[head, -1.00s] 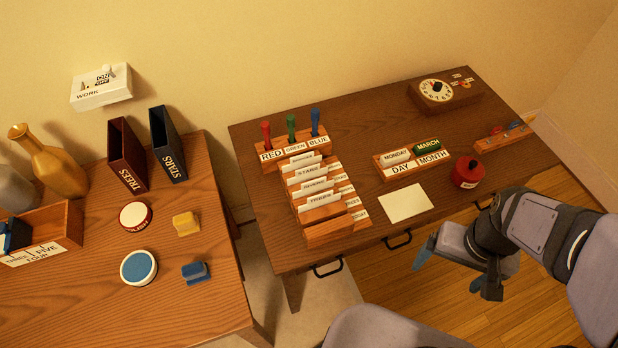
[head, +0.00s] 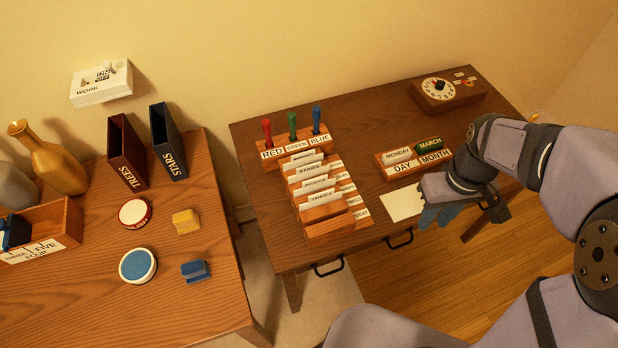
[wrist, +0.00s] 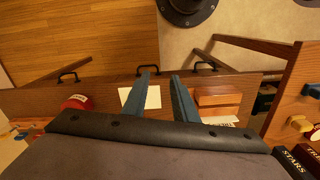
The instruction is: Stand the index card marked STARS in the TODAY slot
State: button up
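The card marked STARS (head: 308,170) stands in the stepped wooden card rack (head: 330,230) on the desk, behind other upright white cards, one reading TREES (head: 322,198). My gripper (head: 430,217) is over the desk's front edge, right of the rack and by the blank white sheet (head: 400,205). In the wrist view, the two blue fingers (wrist: 160,74) are apart with nothing between them. The rack's front (wrist: 218,98) shows there right of the fingers; STARS is not discernible.
A RED, GREEN, BLUE peg stand (head: 296,149) is behind the rack. The DAY and MONTH block (head: 405,168) and dial box (head: 445,95) stand rightward. A red pot (wrist: 77,102) shows in the wrist view. STARS (head: 168,143) and TREES (head: 127,152) binders stand on the left table.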

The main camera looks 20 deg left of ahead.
jog(key=w+a+n, duration=0.5)
jog(key=a, duration=0.2)
jog(key=n+b, duration=0.3)
jog(key=n, duration=1.2)
send_over(309, 171)
notch_tip(309, 171, down, 4)
jog(key=shift+w+a+f+p, duration=0.1)
jog(key=shift+f+p, duration=1.05)
jog(key=shift+f, duration=2.5)
grip_shut()
